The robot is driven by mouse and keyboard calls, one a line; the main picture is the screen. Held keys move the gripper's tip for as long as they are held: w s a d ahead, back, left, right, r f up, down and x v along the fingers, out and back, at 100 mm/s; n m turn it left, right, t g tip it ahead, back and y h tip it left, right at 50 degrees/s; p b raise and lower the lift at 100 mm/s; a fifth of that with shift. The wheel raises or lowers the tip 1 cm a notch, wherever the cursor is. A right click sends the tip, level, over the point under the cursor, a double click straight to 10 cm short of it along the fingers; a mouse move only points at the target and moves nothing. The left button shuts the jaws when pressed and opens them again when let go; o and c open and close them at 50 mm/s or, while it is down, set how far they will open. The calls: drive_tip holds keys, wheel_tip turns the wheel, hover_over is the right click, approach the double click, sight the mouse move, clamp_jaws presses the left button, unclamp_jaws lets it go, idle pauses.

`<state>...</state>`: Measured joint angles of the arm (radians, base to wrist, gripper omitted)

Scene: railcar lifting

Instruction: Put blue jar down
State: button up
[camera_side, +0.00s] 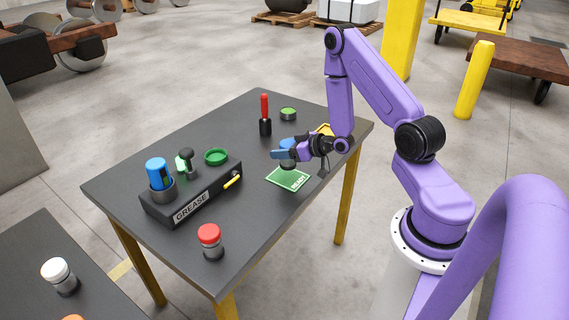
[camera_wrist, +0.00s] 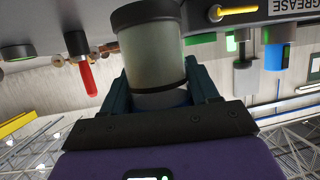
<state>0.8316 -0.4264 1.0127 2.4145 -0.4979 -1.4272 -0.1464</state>
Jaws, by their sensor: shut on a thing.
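The blue jar (camera_side: 288,163) has a blue lid and a grey body. My gripper (camera_side: 287,153) is shut on it near its lid and holds it upright at the far edge of the green READY mat (camera_side: 288,180). I cannot tell whether its base touches the table. In the wrist view the jar (camera_wrist: 152,55) looks upside down, with its dark base at the top and its lid end between the two fingers (camera_wrist: 163,98). The fingers partly hide the lid.
On the dark table (camera_side: 240,250) a grease station (camera_side: 190,200) holds a blue-topped jar (camera_side: 157,172). A red-lidded jar (camera_side: 210,240) stands in front. The table to the front right is clear.

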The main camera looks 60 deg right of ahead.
sight(284, 161)
drive_tip(key=shift+f, duration=2.25)
drive_tip(key=shift+f, duration=0.1)
drive_tip(key=o, duration=1.1)
drive_tip(key=shift+o, duration=0.2)
drive_tip(key=v, duration=0.7)
drive_tip(key=shift+s+r, duration=0.2)
drive_tip(key=shift+s, duration=0.05)
